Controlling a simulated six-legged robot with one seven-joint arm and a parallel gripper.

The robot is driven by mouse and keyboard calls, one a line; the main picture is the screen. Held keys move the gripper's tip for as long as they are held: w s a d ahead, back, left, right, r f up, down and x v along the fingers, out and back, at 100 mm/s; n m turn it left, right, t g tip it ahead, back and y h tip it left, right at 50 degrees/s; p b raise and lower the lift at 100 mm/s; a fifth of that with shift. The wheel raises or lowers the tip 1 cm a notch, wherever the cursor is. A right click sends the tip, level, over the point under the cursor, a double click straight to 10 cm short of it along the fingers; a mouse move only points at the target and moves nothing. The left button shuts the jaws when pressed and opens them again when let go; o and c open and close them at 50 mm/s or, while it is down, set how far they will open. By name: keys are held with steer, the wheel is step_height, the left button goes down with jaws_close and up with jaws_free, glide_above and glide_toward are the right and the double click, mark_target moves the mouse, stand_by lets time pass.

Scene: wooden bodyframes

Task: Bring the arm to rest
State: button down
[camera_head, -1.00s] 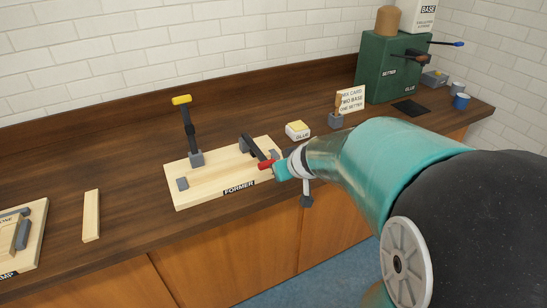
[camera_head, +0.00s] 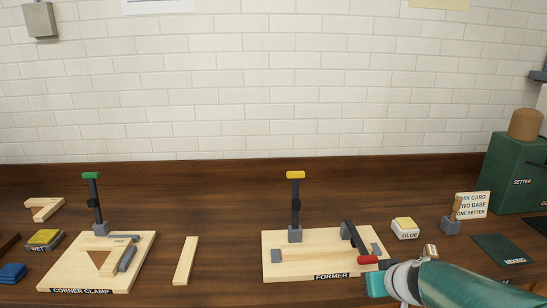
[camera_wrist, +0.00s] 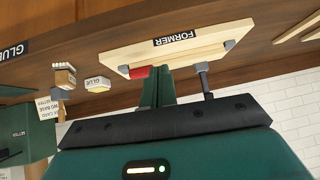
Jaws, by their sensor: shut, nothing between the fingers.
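My arm reaches in from the lower right of the head view. My gripper (camera_head: 376,284) shows at its end, by the front right corner of the wooden FORMER board (camera_head: 275,245) and close to the red handle tip (camera_head: 367,260) of that board's black lever. In the wrist view, which is upside down, my gripper (camera_wrist: 158,86) shows as green fingers shut together with nothing between them. The FORMER board (camera_wrist: 205,42) lies beyond them, and the red tip (camera_wrist: 139,72) shows beside them. I cannot tell whether the fingers touch it.
A yellow-topped post clamp (camera_head: 296,205) stands on the FORMER board. The CORNER CLAMP board (camera_head: 60,270) and a loose wooden strip (camera_head: 186,261) lie left. The glue block (camera_head: 405,228), a card (camera_head: 473,205) and the green SETTER box (camera_head: 512,170) stand right. Bare counter lies between.

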steer(key=s+a+r+g, duration=0.1)
steer(key=s+a+r, duration=0.2)
steer(key=s+a, duration=0.2)
steer(key=s+a+r+g+h, duration=0.1)
steer(key=s+a, duration=0.4)
steer(key=s, duration=0.5)
step_height(320, 180, up, 2)
steer(key=shift+s+a+r+m+g, duration=0.2)
steer(key=shift+s+m+g, duration=0.15)
steer(key=shift+g, duration=0.25)
